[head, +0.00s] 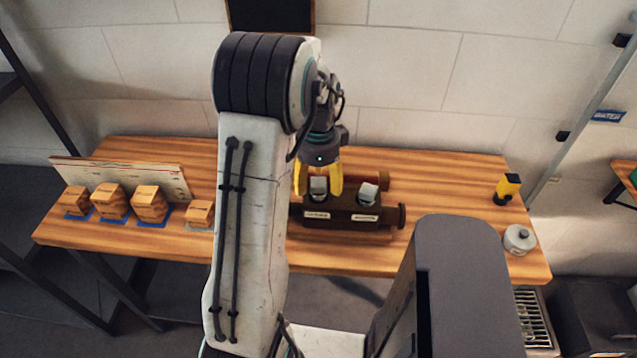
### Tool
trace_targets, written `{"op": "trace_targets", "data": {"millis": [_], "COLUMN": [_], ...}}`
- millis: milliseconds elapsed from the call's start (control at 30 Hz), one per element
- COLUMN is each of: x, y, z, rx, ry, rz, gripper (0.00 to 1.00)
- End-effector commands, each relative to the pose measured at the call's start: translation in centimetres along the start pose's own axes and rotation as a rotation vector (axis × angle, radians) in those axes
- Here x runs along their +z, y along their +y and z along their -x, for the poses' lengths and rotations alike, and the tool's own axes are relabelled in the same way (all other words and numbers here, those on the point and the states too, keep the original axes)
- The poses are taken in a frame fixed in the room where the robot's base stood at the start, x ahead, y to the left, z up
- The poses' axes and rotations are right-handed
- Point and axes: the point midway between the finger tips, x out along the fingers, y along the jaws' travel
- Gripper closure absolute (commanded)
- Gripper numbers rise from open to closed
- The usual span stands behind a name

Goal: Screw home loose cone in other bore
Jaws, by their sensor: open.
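A dark brown fixture (345,220) with two bores lies on the wooden bench, with a white label under each bore. A grey cone-like piece (318,188) stands in the left bore and looks upright. A second grey piece (368,193) sits in the right bore and looks tilted. My gripper (318,181) is over the left piece, with its yellow fingers open on either side of it. I cannot tell whether the fingers touch it. The labels are too small to read, and the seating depth of both pieces is hidden.
Several wooden blocks (150,204) stand on the left of the bench (450,200), before a pale board (125,176). A yellow and black object (507,188) and a round grey container (519,240) stand at the right. The bench between fixture and yellow object is clear.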

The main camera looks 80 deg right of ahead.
Motion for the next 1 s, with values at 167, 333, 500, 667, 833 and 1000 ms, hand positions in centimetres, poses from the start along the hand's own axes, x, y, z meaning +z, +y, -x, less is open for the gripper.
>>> {"op": "trace_targets", "data": {"millis": [167,333,500,667,833,1000], "x": [0.0,0.0,0.0,0.0,0.0,0.0], "y": [-0.1,-0.1,0.0,0.0,0.0,0.0], "z": [2.1,4.1,5.6,6.4,6.6,6.6], "rx": [-0.005,-0.005,-0.003,-0.002,-0.001,-0.003], "ry": [0.001,0.001,0.001,0.000,0.000,0.001], "rz": [0.000,0.000,0.000,0.000,0.006,0.114], "gripper": [0.36,0.36,0.36,0.36,0.36,0.36]}}
